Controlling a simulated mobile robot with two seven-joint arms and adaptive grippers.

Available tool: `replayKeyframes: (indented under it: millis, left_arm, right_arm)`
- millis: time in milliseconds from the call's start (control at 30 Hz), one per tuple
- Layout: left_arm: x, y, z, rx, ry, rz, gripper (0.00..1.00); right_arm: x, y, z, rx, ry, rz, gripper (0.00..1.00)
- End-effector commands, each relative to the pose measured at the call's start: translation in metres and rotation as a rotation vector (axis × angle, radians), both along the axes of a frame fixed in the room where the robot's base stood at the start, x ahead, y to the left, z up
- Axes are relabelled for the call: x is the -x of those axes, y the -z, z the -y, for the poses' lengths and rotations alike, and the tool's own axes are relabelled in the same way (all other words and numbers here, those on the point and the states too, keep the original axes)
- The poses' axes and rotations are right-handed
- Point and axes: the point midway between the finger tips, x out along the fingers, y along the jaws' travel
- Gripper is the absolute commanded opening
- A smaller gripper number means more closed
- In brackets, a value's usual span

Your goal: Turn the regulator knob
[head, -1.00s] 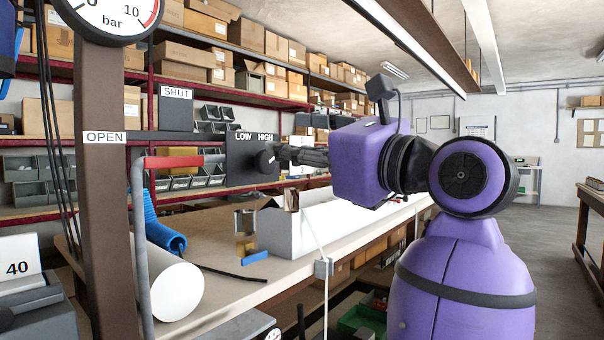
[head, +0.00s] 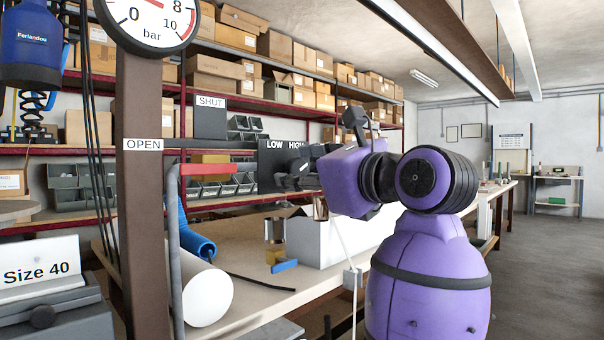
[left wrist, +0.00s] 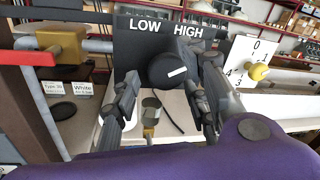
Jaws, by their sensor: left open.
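The regulator knob is a round black knob (left wrist: 167,70) with a white pointer line, on a dark panel (left wrist: 140,45) lettered LOW and HIGH. In the left wrist view the line points right and slightly up. The panel also shows in the head view (head: 270,178), where my gripper partly hides the knob. My left gripper (head: 293,176) is in front of the panel. In the left wrist view its open fingers (left wrist: 162,92) stand to either side below the knob, with a gap between them. I cannot tell whether a finger touches it. My right gripper is not in view.
A brown post (head: 145,220) carries a bar gauge (head: 150,22) and an OPEN label. A red-ended lever (head: 205,169) stands beside it. A white roll (head: 208,298) and a grey-white long box (head: 318,245) lie on the bench. A yellow knob (left wrist: 258,72) is right of the panel.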

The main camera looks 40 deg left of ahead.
Motion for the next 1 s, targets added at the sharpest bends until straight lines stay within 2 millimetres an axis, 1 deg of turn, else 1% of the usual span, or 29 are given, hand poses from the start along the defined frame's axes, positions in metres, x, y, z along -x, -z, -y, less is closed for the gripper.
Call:
replayKeyframes:
  millis: [67, 100, 300, 367, 400, 1000]
  left_arm:
    - [0.0, 0.0, 0.0001, 0.0, 0.0, 0.0, 0.41]
    - [0.0, 0.0, 0.0002, 0.0, 0.0, 0.0, 0.38]
    - [0.0004, 0.0002, 0.0002, 0.0, -0.001, 0.0, 0.12]
    - [0.0008, 0.0006, 0.0, 0.002, -0.002, 0.0, 0.04]
    - [0.0009, 0.0009, 0.0, 0.002, -0.003, -0.001, 0.03]
    - [0.0025, 0.0025, -0.0012, 0.006, -0.008, -0.017, 0.03]
  right_arm:
    - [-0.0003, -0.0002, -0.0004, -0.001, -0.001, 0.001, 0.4]
    - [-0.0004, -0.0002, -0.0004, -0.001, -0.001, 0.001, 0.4]
    - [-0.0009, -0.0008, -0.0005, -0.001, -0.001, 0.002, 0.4]
    - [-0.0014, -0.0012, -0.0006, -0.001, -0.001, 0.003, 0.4]
    - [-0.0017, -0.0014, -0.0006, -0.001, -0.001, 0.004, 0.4]
    - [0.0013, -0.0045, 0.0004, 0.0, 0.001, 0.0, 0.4]
